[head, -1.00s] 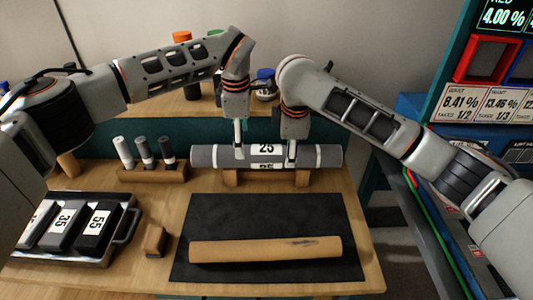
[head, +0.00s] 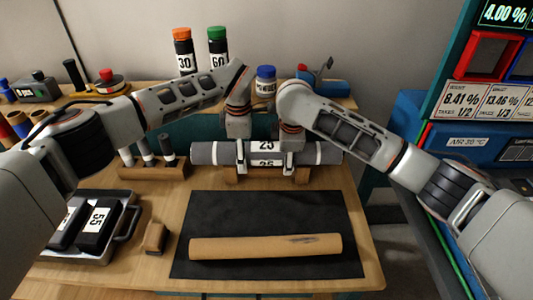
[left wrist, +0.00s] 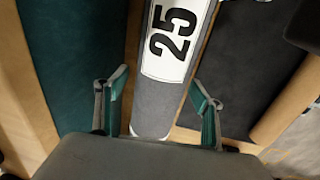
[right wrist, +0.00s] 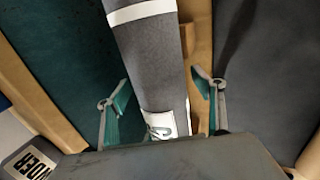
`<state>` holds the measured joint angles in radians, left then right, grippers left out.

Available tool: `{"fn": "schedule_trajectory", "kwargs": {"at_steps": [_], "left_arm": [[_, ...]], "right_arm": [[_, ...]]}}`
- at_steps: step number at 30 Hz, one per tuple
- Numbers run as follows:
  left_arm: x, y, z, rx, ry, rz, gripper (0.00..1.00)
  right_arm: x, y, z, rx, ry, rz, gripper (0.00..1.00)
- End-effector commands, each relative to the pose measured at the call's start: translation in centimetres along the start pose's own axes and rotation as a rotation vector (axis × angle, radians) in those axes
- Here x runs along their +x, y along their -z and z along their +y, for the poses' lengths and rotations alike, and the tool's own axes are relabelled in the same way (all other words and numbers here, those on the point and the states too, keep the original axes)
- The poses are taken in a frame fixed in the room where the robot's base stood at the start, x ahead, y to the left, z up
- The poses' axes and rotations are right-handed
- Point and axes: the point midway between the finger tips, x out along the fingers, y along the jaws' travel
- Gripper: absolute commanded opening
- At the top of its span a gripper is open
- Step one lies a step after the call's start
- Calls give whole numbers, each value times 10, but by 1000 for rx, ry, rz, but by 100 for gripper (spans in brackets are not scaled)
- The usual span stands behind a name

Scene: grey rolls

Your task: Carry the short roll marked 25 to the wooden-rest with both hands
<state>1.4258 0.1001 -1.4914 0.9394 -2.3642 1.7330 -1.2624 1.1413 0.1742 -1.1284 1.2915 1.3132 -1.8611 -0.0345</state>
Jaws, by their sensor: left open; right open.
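The grey roll marked 25 (head: 267,147) has white bands and lies level on the wooden rest (head: 302,176) behind the black mat. My left gripper (head: 242,157) is over the roll left of the label, fingers open on either side of it. In the left wrist view the roll (left wrist: 158,100) runs between the open fingers (left wrist: 158,105), apart from both. My right gripper (head: 293,158) is over the roll right of the label, also open. In the right wrist view the roll (right wrist: 150,65) lies between the fingers (right wrist: 162,100). Neither grips it.
A tan roll (head: 265,248) lies on the black mat (head: 270,212). A holder with small grey cylinders (head: 150,172) stands to the left, and a tray with marked black blocks (head: 95,255) is at front left. A small wooden block (head: 154,238) sits between tray and mat. Bottles (head: 218,47) stand behind.

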Motion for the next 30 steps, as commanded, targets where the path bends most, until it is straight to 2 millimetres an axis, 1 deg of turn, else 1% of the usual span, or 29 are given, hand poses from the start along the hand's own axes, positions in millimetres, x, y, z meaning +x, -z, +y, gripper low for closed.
{"fn": "schedule_trajectory", "kwargs": {"at_steps": [4,5,6,8,9,12,23,30], "left_arm": [[0,0,0,0,0,0,68],[0,0,0,0,0,0,65],[0,0,0,0,0,0,55],[0,0,0,0,0,0,39],[0,0,0,0,0,0,29],[0,0,0,0,0,0,6],[-4,0,1,0,-2,0,6],[-23,0,4,-1,-9,0,6]], "right_arm": [[0,0,0,0,0,0,68],[0,0,0,0,0,0,65],[0,0,0,0,0,0,55],[0,0,0,0,0,0,39],[0,0,0,0,0,0,29],[0,0,0,1,0,0,6],[-4,0,2,1,-3,1,6],[-21,0,10,2,-10,1,6]]}}
